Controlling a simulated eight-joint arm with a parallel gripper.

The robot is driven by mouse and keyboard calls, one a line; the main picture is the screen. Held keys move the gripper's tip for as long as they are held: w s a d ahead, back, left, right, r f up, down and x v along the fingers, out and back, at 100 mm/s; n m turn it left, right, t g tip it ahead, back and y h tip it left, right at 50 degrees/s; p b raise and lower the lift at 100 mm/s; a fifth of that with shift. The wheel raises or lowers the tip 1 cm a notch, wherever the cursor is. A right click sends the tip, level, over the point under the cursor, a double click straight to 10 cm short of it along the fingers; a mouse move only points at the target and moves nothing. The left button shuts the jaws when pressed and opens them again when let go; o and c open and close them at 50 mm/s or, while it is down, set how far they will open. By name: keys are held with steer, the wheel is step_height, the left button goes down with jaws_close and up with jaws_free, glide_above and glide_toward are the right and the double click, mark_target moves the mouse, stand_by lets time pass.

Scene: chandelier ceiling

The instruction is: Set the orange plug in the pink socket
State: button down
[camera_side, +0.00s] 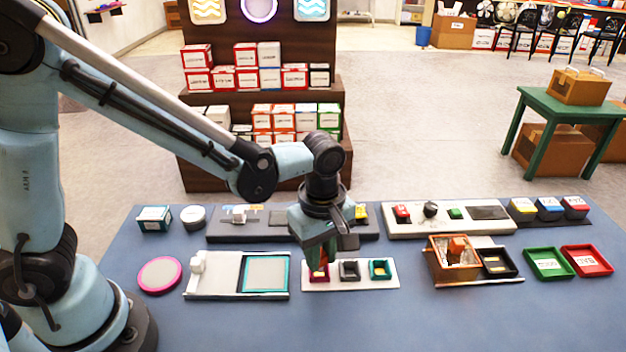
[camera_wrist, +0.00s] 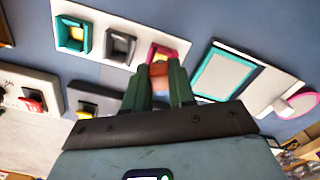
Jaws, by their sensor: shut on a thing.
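The pink socket (camera_side: 314,281) is the left one of three on a white strip (camera_side: 341,287), and it also shows in the wrist view (camera_wrist: 169,49). My gripper (camera_side: 319,262) points down directly over it. In the wrist view, my gripper's green fingers (camera_wrist: 161,68) are shut on the orange plug (camera_wrist: 159,79), which lines up with the pink socket. The fingers hide part of both. I cannot tell whether the plug's lower end is inside the socket or just above it.
On the strip beside it are a dark grey socket (camera_side: 349,270) and a teal socket (camera_side: 380,269). A white panel with a teal frame (camera_side: 266,273) lies left. A dark grey block (camera_side: 270,233) lies behind my gripper. An orange open box (camera_side: 437,263) stands right.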

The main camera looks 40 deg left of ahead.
steer(key=shift+f, duration=0.55)
stand_by(0.9)
steer(key=shift+c, duration=2.4)
jaws_free()
steer(key=shift+r, duration=0.1)
steer(key=shift+r, duration=3.65)
steer(key=shift+a, duration=0.1)
steer(key=s+a+r+m+t, duration=0.2)
steer(key=a+m+t, duration=0.1)
steer(key=a+m, duration=0.4)
steer(key=s+a+r+m+t, duration=0.2)
steer(key=a+m+t, duration=0.2)
steer(key=a+m, duration=0.3)
steer(key=shift+s+m, duration=0.25)
steer(key=shift+m, duration=0.25)
